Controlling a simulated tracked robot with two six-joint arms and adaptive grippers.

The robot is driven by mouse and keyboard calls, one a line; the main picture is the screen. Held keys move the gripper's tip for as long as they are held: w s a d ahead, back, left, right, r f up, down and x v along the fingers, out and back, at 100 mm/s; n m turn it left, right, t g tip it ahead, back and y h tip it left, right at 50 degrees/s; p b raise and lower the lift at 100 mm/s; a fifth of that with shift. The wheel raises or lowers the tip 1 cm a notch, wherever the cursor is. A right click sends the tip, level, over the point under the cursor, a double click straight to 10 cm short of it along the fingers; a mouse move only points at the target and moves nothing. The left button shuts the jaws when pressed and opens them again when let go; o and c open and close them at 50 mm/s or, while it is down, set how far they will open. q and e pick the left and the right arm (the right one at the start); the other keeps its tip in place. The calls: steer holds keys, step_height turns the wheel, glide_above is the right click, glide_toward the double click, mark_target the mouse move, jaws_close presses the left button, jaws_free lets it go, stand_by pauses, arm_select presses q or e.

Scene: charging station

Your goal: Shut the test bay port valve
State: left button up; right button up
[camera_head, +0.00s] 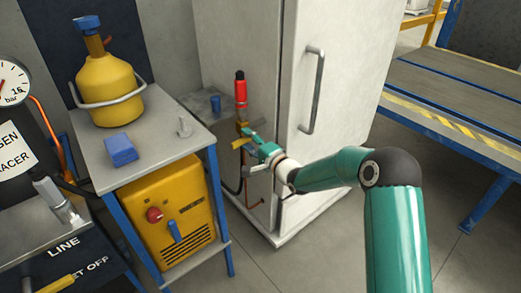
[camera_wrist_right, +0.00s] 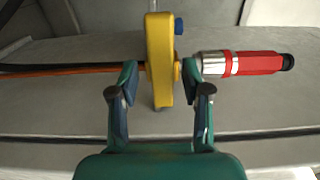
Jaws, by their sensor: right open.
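The port valve's yellow handle (camera_head: 241,142) is on the vertical line beside the white cabinet, below a red, black-tipped cylinder (camera_head: 240,90). In the right wrist view the yellow handle (camera_wrist_right: 160,60) lies across the line, with an orange pipe (camera_wrist_right: 85,69) on one side and a silver coupling (camera_wrist_right: 212,64) leading to the red cylinder (camera_wrist_right: 258,63) on the other. My right gripper (camera_head: 258,149) is at the valve. In the wrist view its two fingers (camera_wrist_right: 159,76) are apart, one on each side of the handle; I cannot tell whether they touch it. My left gripper is not in view.
The white cabinet (camera_head: 345,90) with a long grip stands right behind the valve. A cart (camera_head: 170,145) to the left carries a yellow bottle (camera_head: 108,92) and a blue block (camera_head: 121,149), with a yellow unit (camera_head: 170,210) below. A blue-framed bench (camera_head: 450,90) stands at right.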

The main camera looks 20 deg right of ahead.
steer(key=v, duration=1.1)
steer(key=shift+s+d, duration=0.1)
steer(key=shift+s, duration=0.05)
steer(key=s+a+f+n+g, duration=0.1)
steer(key=s+a+f+g, duration=0.5)
steer(key=f, duration=0.5)
steer(key=s+a+f+n+g, duration=0.15)
steer(key=s+a+f, duration=0.25)
steer(key=a+f, duration=0.6)
steer(key=s+f+n+g, duration=0.5)
steer(key=s, duration=0.5)
steer(key=s+f+n+g, duration=0.4)
steer(key=s+f+n, duration=0.2)
steer(key=s, duration=0.5)
step_height(320, 180, up, 24)
steer(key=p, duration=2.3)
steer(key=shift+a+h, duration=0.15)
steer(key=shift+h, duration=0.15)
